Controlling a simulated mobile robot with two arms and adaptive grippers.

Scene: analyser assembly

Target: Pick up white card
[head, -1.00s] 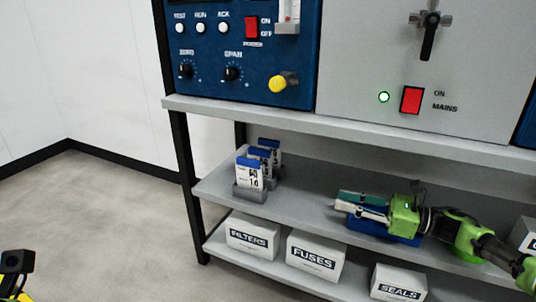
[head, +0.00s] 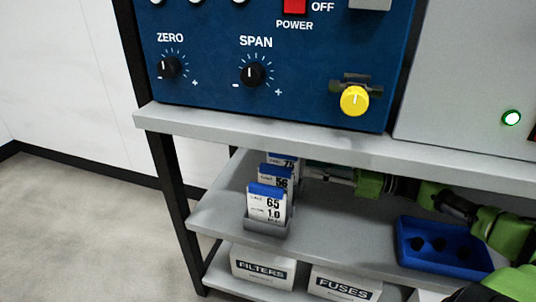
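Several white cards with blue tops stand upright in a row in grey holders on the middle shelf. The front card (head: 266,206) reads 65 and 1.0. Behind it are a card reading 56 (head: 275,177) and one reading 75 (head: 286,160), each partly hidden by the one in front. My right gripper (head: 312,170) reaches in from the right, just under the upper shelf's edge, with its fingers pointing left toward the rear cards. I cannot tell whether it touches a card or how far its fingers are apart. My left gripper is not in view.
The upper shelf edge (head: 250,129) runs close above my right gripper. A blue tray with dark holes (head: 409,257) sits on the middle shelf at right. Boxes marked FILTERS (head: 263,265) and FUSES (head: 345,285) stand below. The blue panel (head: 310,95) is above.

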